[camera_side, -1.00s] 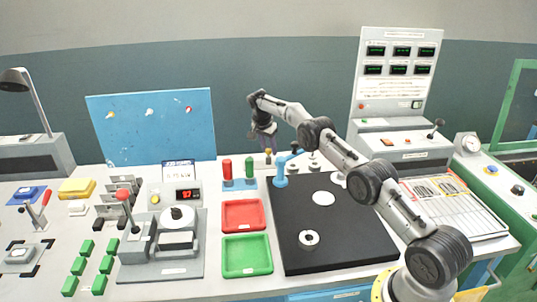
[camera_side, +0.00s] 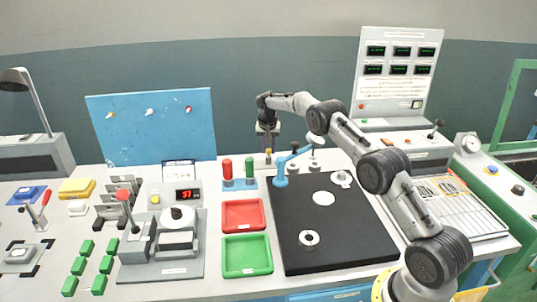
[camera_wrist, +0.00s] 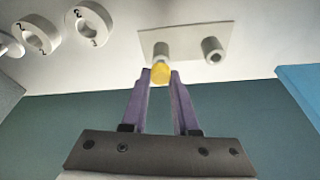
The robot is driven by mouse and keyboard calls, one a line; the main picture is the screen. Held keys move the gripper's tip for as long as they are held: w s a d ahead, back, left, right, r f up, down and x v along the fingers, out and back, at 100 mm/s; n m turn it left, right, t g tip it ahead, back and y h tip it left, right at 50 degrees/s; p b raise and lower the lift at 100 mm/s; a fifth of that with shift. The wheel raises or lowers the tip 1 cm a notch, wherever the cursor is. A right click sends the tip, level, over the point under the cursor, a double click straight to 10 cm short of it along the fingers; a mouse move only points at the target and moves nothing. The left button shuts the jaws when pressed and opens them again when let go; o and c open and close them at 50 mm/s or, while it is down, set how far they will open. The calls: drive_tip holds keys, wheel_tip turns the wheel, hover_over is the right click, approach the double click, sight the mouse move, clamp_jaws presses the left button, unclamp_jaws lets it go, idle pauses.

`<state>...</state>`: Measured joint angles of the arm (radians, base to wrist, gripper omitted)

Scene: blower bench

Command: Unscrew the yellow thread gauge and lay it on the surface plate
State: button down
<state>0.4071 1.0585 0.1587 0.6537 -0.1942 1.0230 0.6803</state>
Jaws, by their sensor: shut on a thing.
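The yellow thread gauge (camera_wrist: 160,74) is a small yellow piece between my fingertips in the wrist view. It sits at the end of a pale cylinder on a light block. My gripper (camera_wrist: 161,79) is shut on it, with purple fingers on both sides. In the side view my gripper (camera_side: 268,147) points down at the back of the bench, and the gauge (camera_side: 268,154) is a tiny yellow spot below it. I cannot tell how far the gauge is threaded in. The surface plate (camera_side: 345,240) appears to be the large black slab to the right of the trays.
A blue stand (camera_side: 280,175) with an arm stands at the slab's back left. White pieces, including a ring (camera_side: 309,238), lie on the slab. Red (camera_side: 243,201) and green (camera_side: 247,271) trays are left of it. A second cylinder (camera_wrist: 212,50) stands beside the gauge's. The slab's front is clear.

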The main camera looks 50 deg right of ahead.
drive_tip(key=n, duration=0.4)
drive_tip(key=shift+s+d+f+t+y, duration=0.15)
drive_tip(key=shift+s+t+y, duration=0.15)
drive_tip(key=shift+t+y, duration=0.1)
drive_tip(key=n+y, duration=0.1)
drive_tip(key=n, duration=0.3)
drive_tip(key=shift+n+t, duration=0.3)
drive_tip(key=shift+n, duration=0.1)
drive_tip(key=n+y, duration=0.1)
drive_tip(key=n, duration=0.3)
drive_tip(key=n+y, duration=0.1)
drive_tip(key=n, duration=0.2)
drive_tip(key=shift+n, duration=0.3)
drive_tip(key=c, duration=1)
unclamp_jaws()
drive_tip(key=shift+o, duration=0.2)
drive_tip(key=shift+w, duration=0.1)
